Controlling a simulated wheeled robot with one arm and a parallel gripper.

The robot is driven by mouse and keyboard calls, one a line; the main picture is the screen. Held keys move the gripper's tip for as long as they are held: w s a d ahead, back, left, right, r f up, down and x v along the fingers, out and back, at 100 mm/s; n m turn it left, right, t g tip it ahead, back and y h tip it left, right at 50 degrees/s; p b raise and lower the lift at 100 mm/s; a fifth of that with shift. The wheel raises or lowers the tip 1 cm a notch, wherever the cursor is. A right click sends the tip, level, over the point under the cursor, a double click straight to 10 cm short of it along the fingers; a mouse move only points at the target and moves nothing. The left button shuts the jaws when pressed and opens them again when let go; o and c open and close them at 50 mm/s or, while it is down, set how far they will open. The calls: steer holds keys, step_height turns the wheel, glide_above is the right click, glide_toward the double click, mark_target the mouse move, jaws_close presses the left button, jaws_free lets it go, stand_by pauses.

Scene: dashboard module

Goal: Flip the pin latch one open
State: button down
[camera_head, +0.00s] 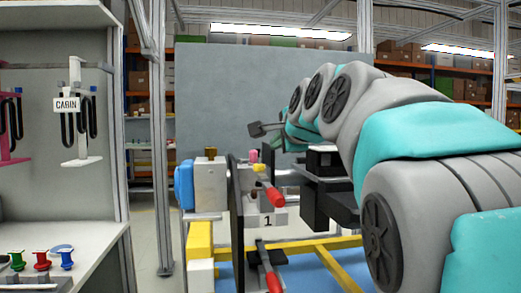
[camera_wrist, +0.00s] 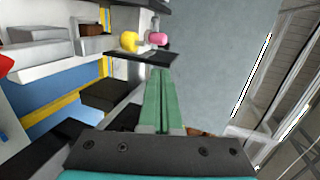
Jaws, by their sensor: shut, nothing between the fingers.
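The dashboard module shows a white block labelled "1" (camera_head: 267,221) with a red-handled lever (camera_head: 272,194) angled across it. A yellow knob (camera_head: 260,169) and a pink knob (camera_head: 253,156) sit just behind. I cannot tell which of these parts is pin latch one. In the wrist view the yellow knob (camera_wrist: 129,41) and pink knob (camera_wrist: 157,38) stand beyond a dark plate (camera_wrist: 145,57). My gripper's green fingers (camera_wrist: 160,75) are together and empty, pointing towards the pink knob, with their tips by the plate's near edge. In the head view my arm hides the fingers.
A second red-handled lever (camera_head: 271,276) is lower on the module. Black blocks (camera_head: 325,200) stand at its right, near my arm. A yellow frame (camera_head: 330,262) borders the blue base. A grey panel (camera_head: 215,110) stands behind. A shelf with coloured pegs (camera_head: 42,260) is at the left.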

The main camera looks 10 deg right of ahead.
steer(key=shift+w, duration=0.1)
steer(key=x, duration=0.4)
steer(key=p+x, duration=0.1)
steer(key=x, duration=0.7)
steer(key=shift+w+r, duration=0.25)
steer(key=shift+r, duration=0.1)
steer(key=shift+w+p, duration=0.35)
steer(key=shift+w, duration=0.35)
